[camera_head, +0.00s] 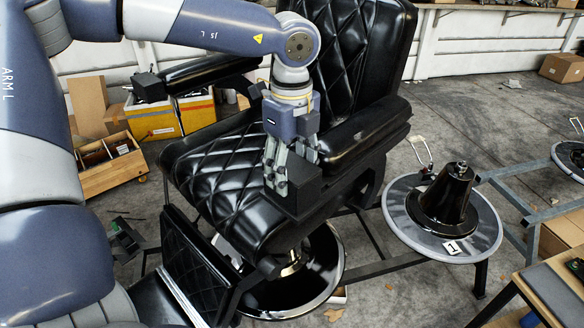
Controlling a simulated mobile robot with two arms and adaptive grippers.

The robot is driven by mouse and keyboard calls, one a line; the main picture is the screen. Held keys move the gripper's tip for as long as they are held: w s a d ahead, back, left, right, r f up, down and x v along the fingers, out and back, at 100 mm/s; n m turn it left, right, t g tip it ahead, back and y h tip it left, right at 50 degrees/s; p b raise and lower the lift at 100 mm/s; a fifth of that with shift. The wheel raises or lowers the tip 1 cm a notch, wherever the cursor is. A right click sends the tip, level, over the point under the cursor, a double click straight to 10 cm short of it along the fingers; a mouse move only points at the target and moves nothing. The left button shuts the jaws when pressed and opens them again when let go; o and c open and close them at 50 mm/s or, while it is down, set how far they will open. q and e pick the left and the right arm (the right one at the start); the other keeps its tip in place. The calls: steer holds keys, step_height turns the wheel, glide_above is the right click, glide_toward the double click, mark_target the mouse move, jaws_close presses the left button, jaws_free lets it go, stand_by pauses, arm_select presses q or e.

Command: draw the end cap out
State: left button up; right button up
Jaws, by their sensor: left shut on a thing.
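The black barber chair (225,165) with quilted upholstery fills the middle of the view. A black block-shaped end cap (306,192) is at the front of the chair's right-hand armrest (365,132). My left gripper (284,180) reaches down from above and is shut on this end cap. The fingers cover part of the cap, and I cannot tell whether it still touches the armrest. A similar black block (148,88) sits at the front of the other armrest (208,72). My right gripper is not in view.
A round grey disc (402,221) with a black cone-shaped base (447,197) rests on a metal frame at the right. A wooden crate (110,168) and yellow boxes (153,121) stand at the left. A workbench (555,290) is at the lower right.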

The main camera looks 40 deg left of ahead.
mark_target(292, 165)
arm_select(q)
steer(key=shift+w+r, duration=0.1)
steer(key=shift+r, duration=0.3)
steer(key=shift+r+p, duration=0.4)
steer(key=shift+r, duration=0.85)
steer(key=shift+r+p, duration=0.4)
steer(key=shift+r, duration=1)
